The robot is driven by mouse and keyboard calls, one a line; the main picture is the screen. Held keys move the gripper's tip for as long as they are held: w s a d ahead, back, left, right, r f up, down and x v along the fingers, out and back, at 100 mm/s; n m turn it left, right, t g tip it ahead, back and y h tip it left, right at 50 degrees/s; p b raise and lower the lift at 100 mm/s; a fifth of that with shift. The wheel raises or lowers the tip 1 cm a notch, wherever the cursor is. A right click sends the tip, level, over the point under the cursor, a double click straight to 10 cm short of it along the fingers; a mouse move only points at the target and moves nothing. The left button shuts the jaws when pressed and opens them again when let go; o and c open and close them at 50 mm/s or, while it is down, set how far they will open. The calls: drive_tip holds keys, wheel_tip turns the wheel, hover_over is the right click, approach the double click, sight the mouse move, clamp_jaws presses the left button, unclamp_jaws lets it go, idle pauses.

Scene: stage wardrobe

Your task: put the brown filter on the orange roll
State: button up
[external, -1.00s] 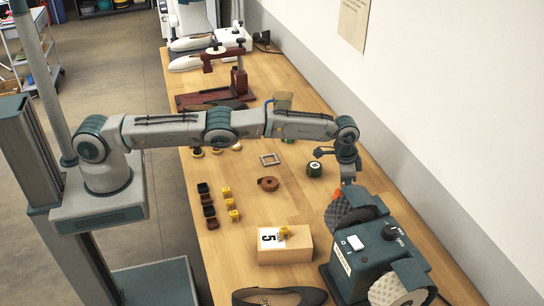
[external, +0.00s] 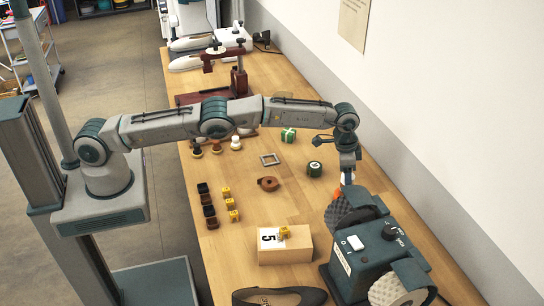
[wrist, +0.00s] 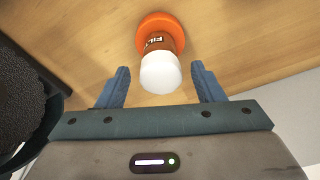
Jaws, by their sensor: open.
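The brown filter (wrist: 165,40), a brown cylinder with a white top and white lettering, appears in the wrist view to stand upright on the orange roll (wrist: 148,22). The roll lies flat on the wooden table. My gripper (wrist: 160,68) is open, with one finger on each side of the white top and a visible gap to both. In the external view my gripper (external: 347,178) points down above the orange roll (external: 338,191), beside the polishing machine. The filter is mostly hidden there.
The teal machine (external: 366,262) with grey textured wheels stands close by; one dark wheel (wrist: 25,100) fills the wrist view's left side. The wall is to the right.

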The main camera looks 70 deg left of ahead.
drive_tip(key=r, duration=0.4)
drive_tip(key=s+r, duration=0.1)
drive_tip(key=r, duration=0.2)
drive_tip(key=shift+a+b, duration=0.25)
drive_tip(key=shift+b, duration=0.05)
drive_tip(key=s+a+r+n, duration=0.2)
drive_tip(key=s+a+r, duration=0.3)
drive_tip(key=a+r, duration=0.55)
drive_tip(key=s+a+r+n+t, duration=0.1)
drive_tip(key=s+a+r, duration=0.4)
drive_tip(key=s+r, duration=0.55)
drive_tip(key=s+a+f, duration=0.1)
drive_tip(key=s+f, duration=0.1)
drive_tip(key=s, duration=0.9)
drive_tip(key=s+a+f+n+t, duration=0.1)
drive_tip(key=s+a+f, duration=0.1)
drive_tip(key=s, duration=0.9)
drive_tip(key=s+a+f, duration=0.2)
drive_tip(key=s+f, duration=0.2)
drive_tip(key=s, duration=0.7)
drive_tip(key=shift+f+y, duration=0.25)
drive_tip(key=shift+y, duration=0.15)
